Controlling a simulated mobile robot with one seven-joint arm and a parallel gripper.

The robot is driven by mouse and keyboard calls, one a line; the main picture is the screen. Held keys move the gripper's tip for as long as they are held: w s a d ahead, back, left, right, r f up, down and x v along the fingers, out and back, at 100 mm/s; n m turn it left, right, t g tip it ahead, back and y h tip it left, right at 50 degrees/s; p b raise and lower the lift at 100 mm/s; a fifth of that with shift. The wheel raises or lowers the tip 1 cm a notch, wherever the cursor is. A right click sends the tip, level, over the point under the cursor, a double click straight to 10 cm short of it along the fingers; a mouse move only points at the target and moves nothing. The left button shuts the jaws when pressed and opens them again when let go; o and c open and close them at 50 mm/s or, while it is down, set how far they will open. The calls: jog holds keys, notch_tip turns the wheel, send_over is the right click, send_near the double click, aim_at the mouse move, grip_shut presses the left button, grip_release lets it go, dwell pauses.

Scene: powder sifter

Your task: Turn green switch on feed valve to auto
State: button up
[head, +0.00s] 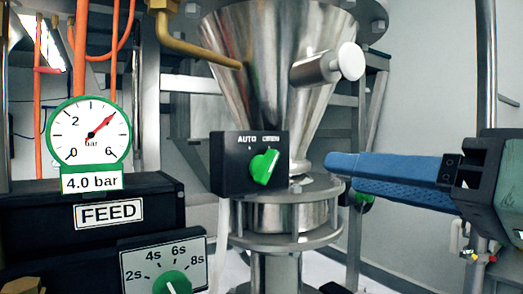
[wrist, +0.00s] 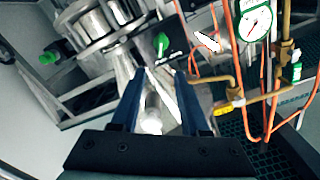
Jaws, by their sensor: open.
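The green switch (head: 264,167) sits on a black box (head: 228,165) at the front of the steel hopper, in the middle of the head view. Its handle tilts up and right, toward the label right of AUTO, which I cannot read clearly. My gripper (head: 338,164) is right of the switch, its blue fingers pointing left at it and apart from it. In the wrist view my gripper (wrist: 160,74) has its two blue fingers spread with nothing held. The green switch (wrist: 161,44) shows just beyond and between the fingertips there.
A steel hopper (head: 275,50) with a side handle (head: 328,66) rises above the box. At left stand a 4.0 bar gauge (head: 89,135), a FEED box (head: 108,214) and a timer dial (head: 172,283). A brass pipe (head: 195,48) crosses upper left.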

aim_at(274, 162)
jog(key=p+x, duration=0.5)
jog(key=x, duration=0.6)
jog(key=shift+a+r+p, duration=0.1)
jog(key=shift+r+p, duration=0.05)
jog(key=shift+p, duration=0.25)
jog(key=shift+x, duration=0.8)
jog(key=shift+f, duration=0.2)
jog(key=shift+c, duration=0.3)
grip_shut()
